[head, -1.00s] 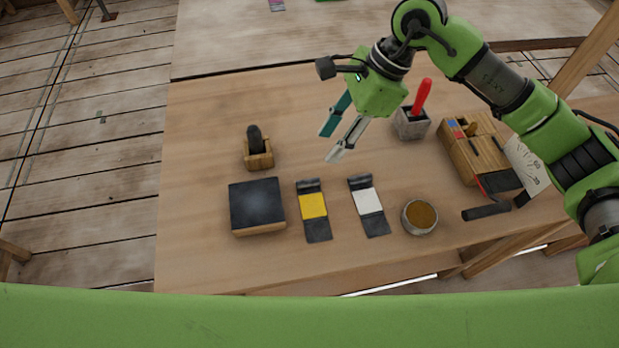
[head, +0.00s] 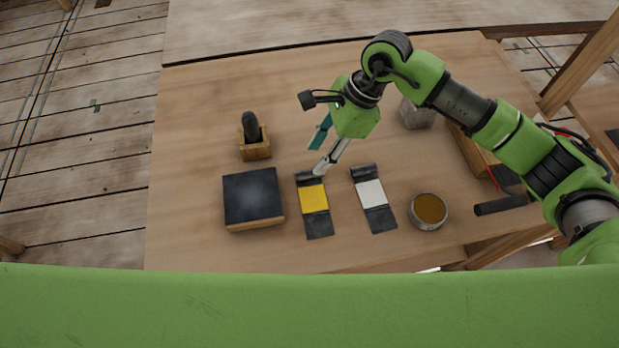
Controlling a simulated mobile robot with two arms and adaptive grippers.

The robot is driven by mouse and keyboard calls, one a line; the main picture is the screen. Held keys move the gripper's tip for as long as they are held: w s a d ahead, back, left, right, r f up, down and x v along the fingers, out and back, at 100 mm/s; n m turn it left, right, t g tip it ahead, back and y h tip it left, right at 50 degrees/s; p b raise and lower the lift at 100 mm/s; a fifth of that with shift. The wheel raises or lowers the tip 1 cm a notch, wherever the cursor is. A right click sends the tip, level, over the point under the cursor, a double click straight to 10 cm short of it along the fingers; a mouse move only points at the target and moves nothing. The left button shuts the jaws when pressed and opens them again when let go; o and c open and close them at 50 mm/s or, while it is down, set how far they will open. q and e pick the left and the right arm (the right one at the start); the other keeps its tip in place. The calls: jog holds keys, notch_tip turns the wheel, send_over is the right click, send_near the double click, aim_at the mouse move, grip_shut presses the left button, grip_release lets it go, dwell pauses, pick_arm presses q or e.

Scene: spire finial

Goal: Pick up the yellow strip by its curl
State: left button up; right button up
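The yellow strip (head: 313,197) lies on the wooden table, a yellow patch between dark ends. Its dark curl (head: 308,176) is at the far end. My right gripper (head: 314,160) is just above and beyond the curl, with its teal finger and its pale finger spread apart and nothing between them. The pale fingertip overlaps the curl's right side in the picture; I cannot tell whether it touches. My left gripper does not show.
A similar strip with a white patch (head: 370,194) lies to the right, then a round tin of brown stuff (head: 428,210). A dark-topped block (head: 252,197) is to the left. A wooden holder (head: 255,148) with a dark piece stands behind it. A grey pot (head: 417,113) stands beyond my arm.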

aim_at(308, 171)
jog(key=shift+a+f, duration=0.15)
jog(key=shift+f, duration=0.15)
jog(key=p+x, duration=0.2)
jog(key=x, duration=0.2)
jog(key=shift+s+a+f, duration=0.1)
jog(key=shift+s+f, duration=0.05)
jog(key=shift+f, duration=0.5)
jog(key=shift+r, duration=0.1)
grip_shut()
